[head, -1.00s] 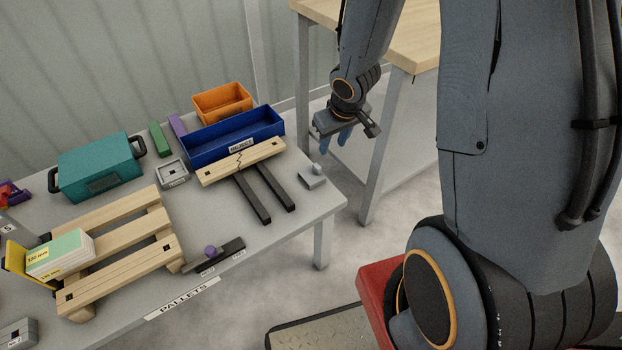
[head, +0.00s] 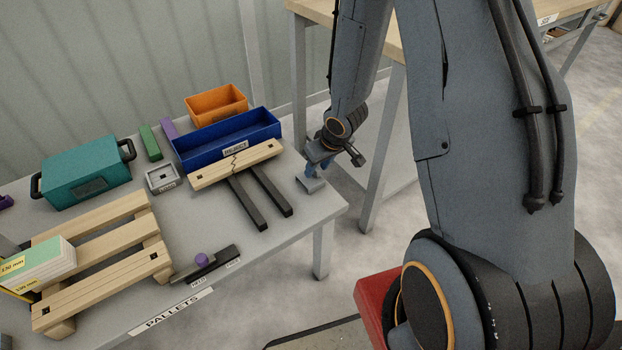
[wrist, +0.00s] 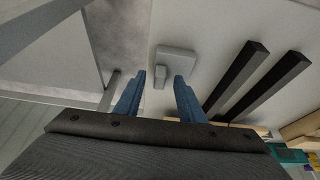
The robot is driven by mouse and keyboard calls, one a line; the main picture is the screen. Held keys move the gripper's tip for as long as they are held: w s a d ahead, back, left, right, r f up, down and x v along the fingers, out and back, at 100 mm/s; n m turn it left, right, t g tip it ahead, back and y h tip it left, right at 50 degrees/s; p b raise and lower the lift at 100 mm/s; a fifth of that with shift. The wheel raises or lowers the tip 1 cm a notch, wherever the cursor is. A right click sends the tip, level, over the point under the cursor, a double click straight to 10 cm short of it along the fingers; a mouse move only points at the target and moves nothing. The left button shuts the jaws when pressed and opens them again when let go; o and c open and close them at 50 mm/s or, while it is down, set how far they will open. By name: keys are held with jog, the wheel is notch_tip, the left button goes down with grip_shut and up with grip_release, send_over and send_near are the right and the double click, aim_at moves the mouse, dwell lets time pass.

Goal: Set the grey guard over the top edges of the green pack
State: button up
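The grey guard (head: 311,185) is a small angled grey piece lying near the right edge of the table. It also shows in the wrist view (wrist: 178,57), with a small raised tab towards my gripper. My gripper (head: 318,170) is open and empty, just above the guard and partly covering it in the head view. In the wrist view its two blue fingers (wrist: 159,78) are apart, with the tab between their tips; I cannot tell whether they touch. The green pack (head: 38,262), a stack with a light green top, sits on the wooden pallet (head: 115,260) at the left.
Two dark bars (head: 270,190) lie left of the guard, under a cracked plank (head: 215,172). Blue (head: 200,155) and orange (head: 215,110) bins and a teal case (head: 85,180) stand behind. A dark strip with a purple knob (head: 202,260) lies by the pallet.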

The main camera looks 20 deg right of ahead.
grip_shut()
dwell(0.3)
